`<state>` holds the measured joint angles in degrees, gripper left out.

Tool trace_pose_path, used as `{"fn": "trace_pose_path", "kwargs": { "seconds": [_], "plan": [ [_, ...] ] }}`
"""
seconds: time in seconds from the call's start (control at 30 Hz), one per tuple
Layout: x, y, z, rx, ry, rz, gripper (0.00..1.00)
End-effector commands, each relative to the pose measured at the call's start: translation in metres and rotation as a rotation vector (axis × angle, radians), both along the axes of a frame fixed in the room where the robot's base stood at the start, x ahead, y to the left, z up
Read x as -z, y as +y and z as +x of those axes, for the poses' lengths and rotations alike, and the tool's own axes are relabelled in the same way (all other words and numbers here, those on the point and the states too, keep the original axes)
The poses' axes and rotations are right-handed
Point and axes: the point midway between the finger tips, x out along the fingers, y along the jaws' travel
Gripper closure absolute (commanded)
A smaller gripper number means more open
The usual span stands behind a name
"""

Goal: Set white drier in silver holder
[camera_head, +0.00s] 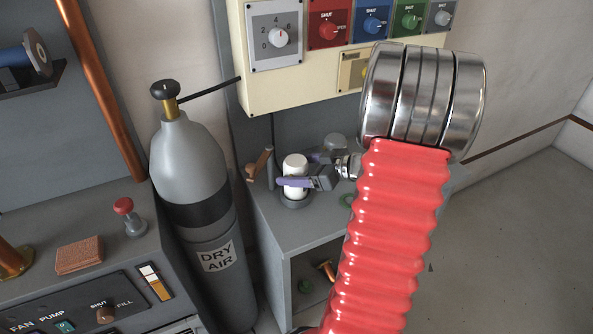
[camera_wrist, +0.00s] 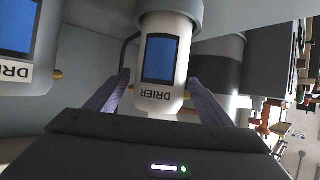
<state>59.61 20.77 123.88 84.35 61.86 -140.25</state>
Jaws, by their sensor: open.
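The white drier (camera_head: 295,162) stands upright on the grey bench, its lower end in a round grey-silver holder (camera_head: 297,203). In the wrist view the drier (camera_wrist: 165,92) appears upside down, with a blue window and the word DRIER. Its far end enters the grey ring of the holder (camera_wrist: 171,14). My gripper (camera_head: 304,171) is open, with its purple fingers on either side of the drier. In the wrist view the open gripper (camera_wrist: 158,80) has a finger each side, with a visible gap on the left. The near finger hides part of the drier in the head view.
A grey DRY AIR cylinder (camera_head: 190,165) stands left of the bench. A cream control panel (camera_head: 270,85) hangs above.

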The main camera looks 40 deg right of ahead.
Motion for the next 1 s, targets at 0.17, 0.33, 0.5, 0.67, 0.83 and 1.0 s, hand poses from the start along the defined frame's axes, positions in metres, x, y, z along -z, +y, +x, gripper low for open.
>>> {"fn": "trace_pose_path", "kwargs": {
  "seconds": [0.17, 0.33, 0.5, 0.67, 0.83, 1.0],
  "plan": [
    [-0.008, -0.006, -0.016, 0.004, -0.001, -0.002, 0.26],
    [-0.02, -0.014, -0.04, 0.004, -0.001, -0.002, 0.26],
    [-0.032, -0.021, -0.064, 0.004, -0.001, -0.002, 0.26],
    [-0.043, -0.027, -0.085, 0.003, 0.001, -0.002, 0.26],
    [-0.049, -0.031, -0.098, 0.0, 0.0, -0.001, 0.26],
    [-0.051, -0.032, -0.101, 0.0, 0.001, 0.0, 0.26]
  ]
}}
